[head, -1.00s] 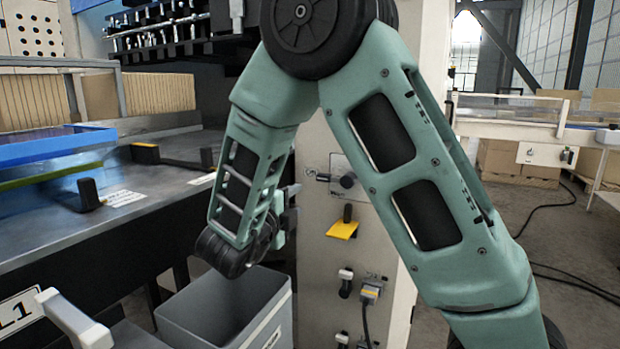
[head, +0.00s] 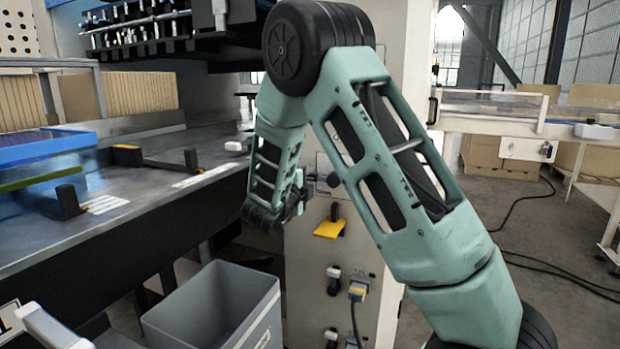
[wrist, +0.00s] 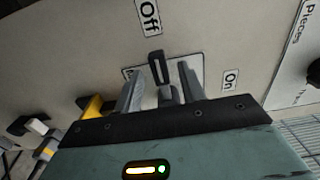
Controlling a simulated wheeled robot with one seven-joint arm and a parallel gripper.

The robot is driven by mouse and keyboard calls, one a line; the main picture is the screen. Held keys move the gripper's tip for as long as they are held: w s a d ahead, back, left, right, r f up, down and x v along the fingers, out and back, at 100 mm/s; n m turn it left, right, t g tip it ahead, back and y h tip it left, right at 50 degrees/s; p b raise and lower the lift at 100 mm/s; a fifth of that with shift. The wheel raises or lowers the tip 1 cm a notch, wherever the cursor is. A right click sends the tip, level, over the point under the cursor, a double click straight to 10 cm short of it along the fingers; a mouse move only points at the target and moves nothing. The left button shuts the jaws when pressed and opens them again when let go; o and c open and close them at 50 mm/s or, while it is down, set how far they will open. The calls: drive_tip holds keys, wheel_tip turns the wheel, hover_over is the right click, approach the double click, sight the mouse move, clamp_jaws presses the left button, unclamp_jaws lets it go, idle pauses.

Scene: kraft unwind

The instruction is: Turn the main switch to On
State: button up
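The main switch shows in the wrist view as a dark handle (wrist: 156,67) on a pale plate, its slotted end pointing toward the "Off" label (wrist: 149,15). The "On" label (wrist: 230,80) is to the right of it. My gripper (wrist: 162,82) is open, with one finger on each side of the switch and gaps visible between. I cannot tell whether either finger touches it. In the head view my gripper (head: 301,196) is at the left side of the switch plate, and my arm partly covers the switch knob (head: 333,180).
Lower down are a black-and-white handle (head: 334,280) and a grey-yellow plug (head: 357,291). A grey bin (head: 215,305) stands at the left, beside the metal table (head: 150,205).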

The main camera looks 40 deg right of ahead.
drive_tip(key=shift+x, duration=1.05)
clamp_jaws()
